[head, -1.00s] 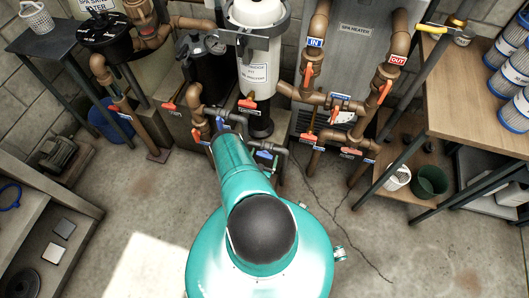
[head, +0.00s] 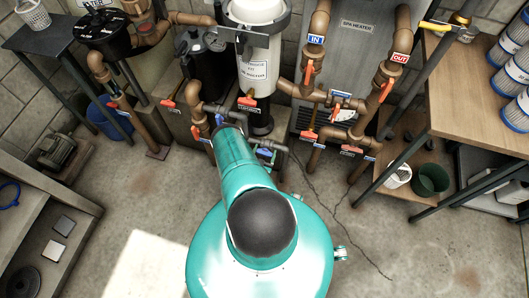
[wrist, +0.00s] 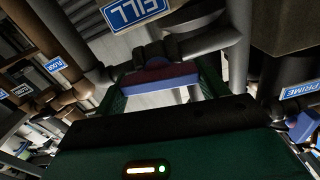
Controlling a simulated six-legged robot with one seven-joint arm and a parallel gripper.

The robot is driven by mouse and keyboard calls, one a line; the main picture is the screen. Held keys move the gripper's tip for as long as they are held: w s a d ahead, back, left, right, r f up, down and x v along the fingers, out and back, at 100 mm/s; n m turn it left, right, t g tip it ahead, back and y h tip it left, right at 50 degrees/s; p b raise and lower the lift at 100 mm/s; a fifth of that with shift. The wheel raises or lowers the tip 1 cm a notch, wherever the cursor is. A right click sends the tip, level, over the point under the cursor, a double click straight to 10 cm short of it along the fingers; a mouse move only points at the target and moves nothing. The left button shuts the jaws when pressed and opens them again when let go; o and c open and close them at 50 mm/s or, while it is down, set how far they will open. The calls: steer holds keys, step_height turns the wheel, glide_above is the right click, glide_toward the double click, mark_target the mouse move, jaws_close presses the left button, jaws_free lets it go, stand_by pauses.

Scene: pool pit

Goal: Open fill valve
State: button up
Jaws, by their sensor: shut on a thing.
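The fill valve's blue handle (wrist: 162,82), with a dark red upper face, lies crosswise in the wrist view, just below the blue FILL label (wrist: 135,12). My gripper (wrist: 163,88) is shut on this handle, with one green finger at each end of it. The grey pipe and valve body sit just behind the handle. In the head view my teal arm reaches into the pipework and hides the gripper and most of the valve. A small blue part (head: 219,118) shows beside the arm's end there.
A PRIME label (wrist: 300,90) and another blue handle (wrist: 301,127) are at the right in the wrist view. Brown pipes with orange handles (head: 168,102) stand close on both sides. A wooden bench (head: 470,95) is at right. The floor around me is clear.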

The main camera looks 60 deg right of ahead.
steer(key=shift+n, duration=0.9)
steer(key=o, duration=1)
steer(key=shift+a, duration=0.1)
